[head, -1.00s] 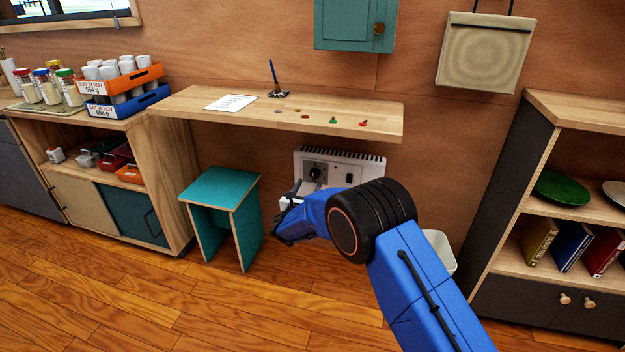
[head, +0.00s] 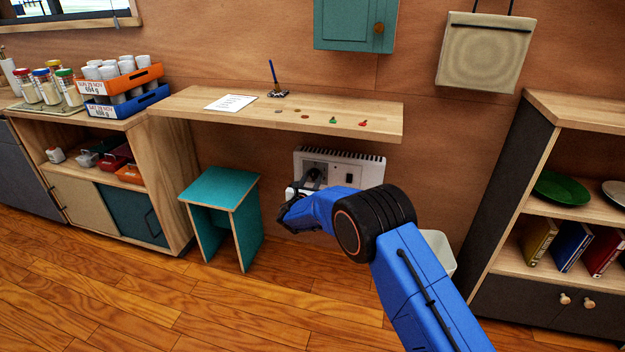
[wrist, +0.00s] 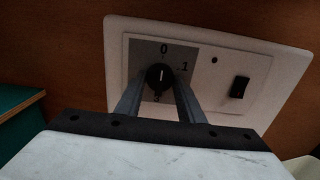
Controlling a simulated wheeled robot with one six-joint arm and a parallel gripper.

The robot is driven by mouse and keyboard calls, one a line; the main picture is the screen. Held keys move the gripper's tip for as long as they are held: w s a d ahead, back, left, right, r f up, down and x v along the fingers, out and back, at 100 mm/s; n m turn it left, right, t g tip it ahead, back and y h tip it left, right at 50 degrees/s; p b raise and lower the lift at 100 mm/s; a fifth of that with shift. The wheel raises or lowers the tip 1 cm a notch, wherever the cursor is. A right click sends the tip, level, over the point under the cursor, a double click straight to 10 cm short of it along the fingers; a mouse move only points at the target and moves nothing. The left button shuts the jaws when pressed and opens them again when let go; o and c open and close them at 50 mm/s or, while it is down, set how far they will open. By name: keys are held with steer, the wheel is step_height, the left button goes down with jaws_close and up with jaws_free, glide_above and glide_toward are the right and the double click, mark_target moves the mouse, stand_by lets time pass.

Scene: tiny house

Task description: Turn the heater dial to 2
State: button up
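The white heater (head: 366,170) is mounted on the wall under the wooden shelf. In the wrist view its panel (wrist: 215,70) has a grey plate with a round black dial (wrist: 160,77). The dial's white mark points up toward the 0. My gripper (wrist: 159,95) is open, with one finger on each side of the dial. I cannot tell whether the fingers touch it. In the head view my gripper (head: 300,190) is at the heater's left part and partly covers it.
A black rocker switch (wrist: 240,87) sits right of the dial. A teal stool (head: 222,200) stands left of my gripper. The wooden shelf (head: 370,118) is above the heater. A white bin (head: 440,255) is partly behind my arm.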

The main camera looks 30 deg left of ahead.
steer(key=shift+m, duration=0.5)
steer(key=m, duration=0.5)
steer(key=shift+m, duration=0.4)
steer(key=m, duration=1.2)
steer(key=shift+f+m, duration=0.1)
steer(key=shift+m, duration=0.2)
steer(key=m, duration=0.4)
steer(key=shift+m, duration=0.3)
steer(key=o, duration=1.1)
steer(key=shift+c, duration=0.2)
